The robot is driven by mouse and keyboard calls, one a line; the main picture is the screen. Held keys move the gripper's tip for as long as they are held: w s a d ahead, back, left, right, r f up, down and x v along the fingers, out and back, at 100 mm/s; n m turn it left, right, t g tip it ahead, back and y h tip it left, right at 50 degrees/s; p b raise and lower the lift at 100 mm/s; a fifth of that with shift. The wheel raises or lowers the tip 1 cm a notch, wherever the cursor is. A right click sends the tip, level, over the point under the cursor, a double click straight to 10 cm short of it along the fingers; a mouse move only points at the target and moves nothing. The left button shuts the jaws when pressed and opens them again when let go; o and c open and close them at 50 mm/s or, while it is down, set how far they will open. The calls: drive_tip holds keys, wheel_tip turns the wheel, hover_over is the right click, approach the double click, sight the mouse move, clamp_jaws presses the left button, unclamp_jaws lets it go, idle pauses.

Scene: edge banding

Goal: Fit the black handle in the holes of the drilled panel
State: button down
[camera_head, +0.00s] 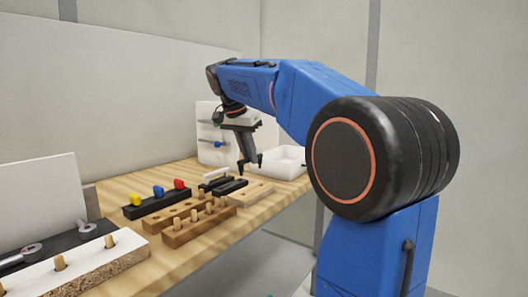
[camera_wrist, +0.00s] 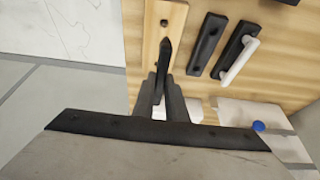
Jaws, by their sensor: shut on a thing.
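My gripper (camera_head: 250,163) points down over the right part of the bench. In the wrist view its fingers (camera_wrist: 163,92) are shut on the black handle (camera_wrist: 165,60), a slim dark piece seen nearly edge-on. The drilled panel (camera_wrist: 152,40) is a pale wood strip with dark holes; one hole shows beyond the handle. In the head view the panel (camera_head: 255,190) lies just below my gripper. The handle overlaps the panel in the wrist view. The fingers hide its lower part, and I cannot tell whether it touches the panel or lines up with the holes.
Beside the panel are a black bar (camera_wrist: 205,45) and another black bar with a white handle (camera_wrist: 238,60). A white tray (camera_head: 285,164) stands behind. Wooden blocks with pegs (camera_head: 200,222) and a black rack with coloured knobs (camera_head: 158,202) stand to the left.

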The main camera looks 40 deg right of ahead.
drive_tip(key=shift+s+d+f, duration=0.1)
drive_tip(key=shift+s+f, duration=0.1)
drive_tip(key=shift+f, duration=2.45)
drive_tip(key=shift+f, duration=1.05)
idle(1.0)
drive_tip(key=c, duration=1.7)
unclamp_jaws()
drive_tip(key=shift+r, duration=2.5)
